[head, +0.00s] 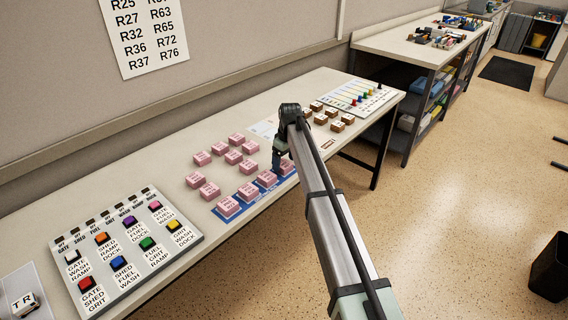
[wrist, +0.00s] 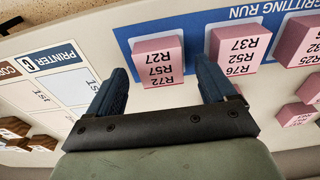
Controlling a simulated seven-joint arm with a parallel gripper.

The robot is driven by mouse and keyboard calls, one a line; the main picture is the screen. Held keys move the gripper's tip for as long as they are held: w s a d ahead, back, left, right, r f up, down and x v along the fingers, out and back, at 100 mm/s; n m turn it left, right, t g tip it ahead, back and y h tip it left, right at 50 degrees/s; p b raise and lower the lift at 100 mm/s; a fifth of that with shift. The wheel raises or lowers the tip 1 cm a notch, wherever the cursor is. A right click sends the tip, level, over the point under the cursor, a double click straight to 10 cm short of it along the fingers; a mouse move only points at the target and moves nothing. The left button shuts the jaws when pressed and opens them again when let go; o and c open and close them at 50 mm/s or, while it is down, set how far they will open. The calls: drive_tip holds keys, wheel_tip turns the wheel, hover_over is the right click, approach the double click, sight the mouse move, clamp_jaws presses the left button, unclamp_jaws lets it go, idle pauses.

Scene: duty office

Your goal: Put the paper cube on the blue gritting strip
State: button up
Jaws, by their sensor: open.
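Several pink paper cubes with printed route numbers stand on the table. In the head view, some, such as one cube (head: 228,206), stand in a row on the blue gritting strip (head: 240,204); others, such as one cube (head: 195,179), stand behind it. My gripper (head: 277,170) is low over the strip's right end, beside the end cube (head: 287,166). In the wrist view, my open gripper (wrist: 164,80) has a finger on either side of the R27 R57 R72 cube (wrist: 157,60), with gaps visible. That cube stands on the blue strip (wrist: 124,32), beside the R37 R52 R76 cube (wrist: 240,48).
A button panel (head: 125,262) lies at the left of the table. The wrist view shows a white printer card (wrist: 55,87) beside the strip.

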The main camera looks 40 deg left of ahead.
sight(287, 165)
wheel_tip(287, 165, up, 10)
drive_tip(key=d, duration=0.1)
drive_tip(key=shift+d, duration=0.15)
drive_tip(key=shift+r, duration=0.1)
drive_tip(key=w+d+f+m, duration=0.3)
drive_tip(key=w+d+f, duration=0.1)
drive_tip(key=d+f, duration=0.95)
drive_tip(key=s+d+f+m+g+h, duration=0.1)
drive_tip(key=s+d+f+m, duration=0.15)
drive_tip(key=d+f, duration=1.1)
drive_tip(key=s+d+f+m+g+h, duration=0.1)
drive_tip(key=d+f+m, duration=0.2)
drive_tip(key=d+f, duration=1.05)
drive_tip(key=s+d+f+m+g, duration=0.15)
drive_tip(key=s+d+f, duration=0.35)
drive_tip(key=s+d, duration=0.5)
drive_tip(key=s+d+f+m+g, duration=0.1)
drive_tip(key=s+d+f+m, duration=0.3)
drive_tip(key=d, duration=1)
drive_tip(key=s+d+f+m+g, duration=0.1)
drive_tip(key=s+d, duration=0.4)
drive_tip(key=s, duration=0.7)
drive_tip(key=s+d+f+m+g, duration=0.1)
drive_tip(key=s+d+m, duration=0.2)
drive_tip(key=s, duration=0.9)
drive_tip(key=d, duration=0.3)
drive_tip(key=shift+d+f+y, duration=0.3)
drive_tip(key=shift+f, duration=0.1)
